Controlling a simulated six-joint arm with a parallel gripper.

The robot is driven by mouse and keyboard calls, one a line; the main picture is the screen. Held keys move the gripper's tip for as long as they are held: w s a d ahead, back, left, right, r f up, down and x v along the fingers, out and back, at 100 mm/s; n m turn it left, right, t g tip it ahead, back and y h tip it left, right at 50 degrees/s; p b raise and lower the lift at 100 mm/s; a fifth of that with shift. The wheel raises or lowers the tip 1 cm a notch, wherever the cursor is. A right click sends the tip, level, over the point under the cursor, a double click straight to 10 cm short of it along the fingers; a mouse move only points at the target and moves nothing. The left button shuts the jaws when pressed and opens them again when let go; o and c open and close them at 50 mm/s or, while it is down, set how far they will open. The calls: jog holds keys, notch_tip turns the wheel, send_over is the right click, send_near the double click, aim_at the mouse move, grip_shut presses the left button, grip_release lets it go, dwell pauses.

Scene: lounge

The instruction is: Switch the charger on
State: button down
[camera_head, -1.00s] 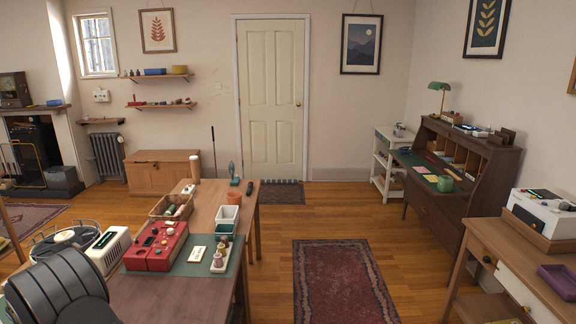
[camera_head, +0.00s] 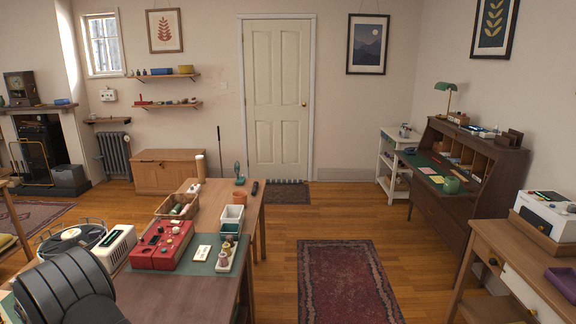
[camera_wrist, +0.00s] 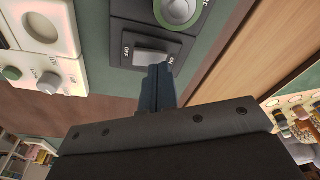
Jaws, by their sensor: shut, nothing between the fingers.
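In the wrist view a dark grey unit (camera_wrist: 130,12), which I take to be the charger, carries a rocker switch (camera_wrist: 150,57) in a black plate marked OFF on the left and ON on the right. My gripper (camera_wrist: 158,72) is shut and empty. Its dark blue fingertips are at the near edge of the switch, towards the ON side, and hide part of it. I cannot tell whether they touch it or which way the rocker is tipped. A round grey knob (camera_wrist: 178,8) with a green ring sits beyond the switch. I cannot pick out the charger or my gripper in the head view.
A white panel with knobs (camera_wrist: 40,72) lies left of the grey unit. In the head view the table (camera_head: 200,286) holds a red unit (camera_head: 162,246), a white unit (camera_head: 115,246), a basket (camera_head: 165,208) and small trays. Floor is clear around the rug (camera_head: 345,285).

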notch_tip(320, 180, up, 6)
jog(key=shift+r, duration=0.2)
dwell(0.4)
jog(key=shift+f, duration=0.1)
notch_tip(320, 180, down, 7)
jog(key=shift+r, duration=0.1)
dwell(0.6)
jog(key=d+r+m, duration=0.2)
jog(key=r+m, duration=0.1)
jog(key=r, duration=0.5)
jog(key=d+r+m+g, duration=0.1)
jog(key=d+r+m, duration=0.1)
jog(key=r, duration=0.5)
jog(key=shift+r+m+g+y, duration=0.3)
jog(key=shift+r+m+y, duration=0.1)
jog(key=shift+m, duration=0.1)
dwell(0.3)
jog(key=shift+w, duration=0.1)
